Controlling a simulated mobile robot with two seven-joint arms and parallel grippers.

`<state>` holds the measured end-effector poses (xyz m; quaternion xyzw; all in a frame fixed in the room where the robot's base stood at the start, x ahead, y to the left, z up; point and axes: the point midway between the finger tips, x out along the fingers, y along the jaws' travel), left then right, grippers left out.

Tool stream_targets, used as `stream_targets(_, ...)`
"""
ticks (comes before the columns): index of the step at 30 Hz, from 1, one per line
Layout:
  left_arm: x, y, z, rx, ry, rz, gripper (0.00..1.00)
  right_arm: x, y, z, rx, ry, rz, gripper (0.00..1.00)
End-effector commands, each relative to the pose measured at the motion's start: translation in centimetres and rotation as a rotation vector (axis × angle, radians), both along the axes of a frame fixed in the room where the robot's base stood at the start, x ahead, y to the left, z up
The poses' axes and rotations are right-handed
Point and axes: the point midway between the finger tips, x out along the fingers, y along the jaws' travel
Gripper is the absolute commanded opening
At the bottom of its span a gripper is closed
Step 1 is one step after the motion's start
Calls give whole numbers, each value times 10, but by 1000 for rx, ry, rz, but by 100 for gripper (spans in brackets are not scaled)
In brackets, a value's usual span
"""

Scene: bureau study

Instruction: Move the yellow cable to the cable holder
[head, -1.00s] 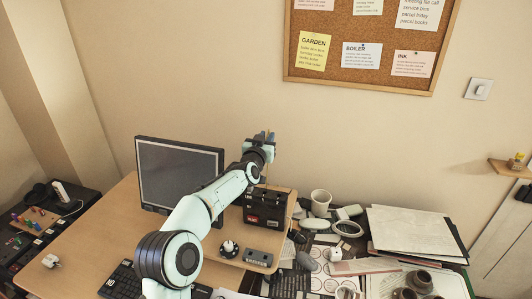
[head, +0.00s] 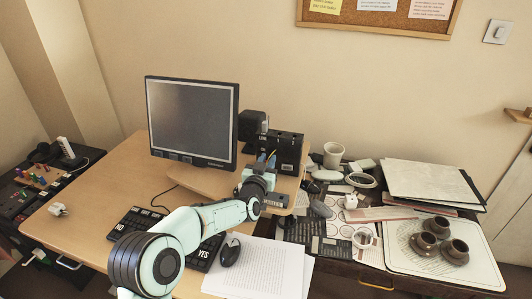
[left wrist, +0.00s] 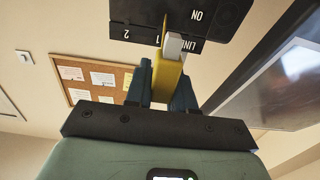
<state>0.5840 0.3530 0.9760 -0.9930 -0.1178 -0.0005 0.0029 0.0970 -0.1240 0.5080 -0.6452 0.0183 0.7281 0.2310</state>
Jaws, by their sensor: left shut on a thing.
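My left gripper (head: 266,160) is in front of the black box (head: 287,147) on the raised shelf. In the left wrist view my left gripper (left wrist: 165,80) is shut on the yellow cable's plug (left wrist: 168,74), with a pale grey tip pointing at the box. The black box also shows in the left wrist view (left wrist: 135,12), with the marks 1, 2, LINK and ON. I cannot tell whether the tip touches it. In the head view only a thin yellow bit shows at the fingers. A small grey block (head: 275,201) at the shelf's front, partly behind my gripper, may be the cable holder.
A monitor (head: 192,122) stands left of the box. The keyboard (head: 140,222), mouse (head: 230,253) and papers (head: 262,272) lie in front. A cup (head: 333,155) and clutter crowd the right. A tray (head: 470,272) holds several brown cups. The desk's left part is fairly clear.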

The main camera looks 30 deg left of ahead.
Motion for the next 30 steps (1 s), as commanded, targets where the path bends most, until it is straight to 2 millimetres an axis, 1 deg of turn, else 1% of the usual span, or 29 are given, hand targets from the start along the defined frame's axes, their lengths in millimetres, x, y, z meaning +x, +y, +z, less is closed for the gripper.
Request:
stream_targets(1,-1,-1,-5,0,-1,-1,0,0,0,-3,0,-1,0,74)
stream_targets(8,-2,-1,-13,1,-3,0,0,2,0,-7,0,-6,-1,74)
stream_targets(21,-2,-1,-56,0,0,-1,0,9,0,-25,-5,-32,-7,74)
stream_targets(25,-1,-2,-62,0,-2,-1,0,11,0,-27,-6,-37,-8,74)
stream_targets(30,-1,-2,-63,0,-3,-1,0,11,0,-27,-5,-39,-8,74)
